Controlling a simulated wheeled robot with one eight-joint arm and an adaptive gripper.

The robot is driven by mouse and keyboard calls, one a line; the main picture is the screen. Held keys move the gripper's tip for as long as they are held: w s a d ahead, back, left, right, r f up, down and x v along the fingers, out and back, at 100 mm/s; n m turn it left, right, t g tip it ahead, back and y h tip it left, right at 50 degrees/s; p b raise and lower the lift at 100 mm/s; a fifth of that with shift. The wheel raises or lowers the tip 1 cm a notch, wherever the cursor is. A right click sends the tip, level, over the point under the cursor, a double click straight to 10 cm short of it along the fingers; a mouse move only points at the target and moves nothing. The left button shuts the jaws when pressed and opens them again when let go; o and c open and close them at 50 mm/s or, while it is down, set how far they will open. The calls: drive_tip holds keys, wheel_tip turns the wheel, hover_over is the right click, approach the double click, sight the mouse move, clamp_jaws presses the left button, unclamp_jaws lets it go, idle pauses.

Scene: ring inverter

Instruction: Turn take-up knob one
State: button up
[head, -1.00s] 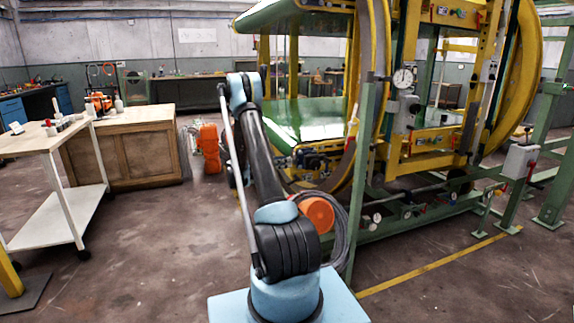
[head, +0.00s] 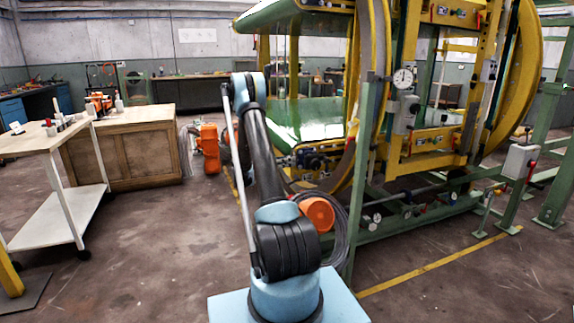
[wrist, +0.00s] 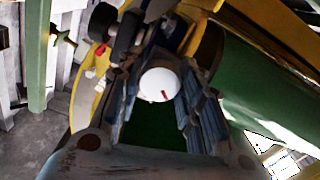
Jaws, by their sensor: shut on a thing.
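A white round knob (wrist: 158,84) with a short red mark near its lower right edge shows in the middle of the wrist view. I take it to be take-up knob one; no label on it can be read. My gripper (wrist: 162,77) has its dark ribbed fingers on the left and right sides of the knob, shut on it. The red mark points down and slightly right in the picture. In the head view my gripper and the knob are hidden behind my arm and the machine.
The yellow and green ring inverter (head: 410,110) fills the right side. A green panel (wrist: 255,95) and yellow beams lie close around my gripper.

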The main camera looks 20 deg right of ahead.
drive_tip(key=shift+w+n, duration=0.1)
drive_tip(key=shift+n, duration=0.4)
drive_tip(key=o, duration=1.1)
drive_tip(key=shift+a, duration=0.1)
drive_tip(key=a, duration=1.2)
drive_tip(key=shift+s, duration=0.2)
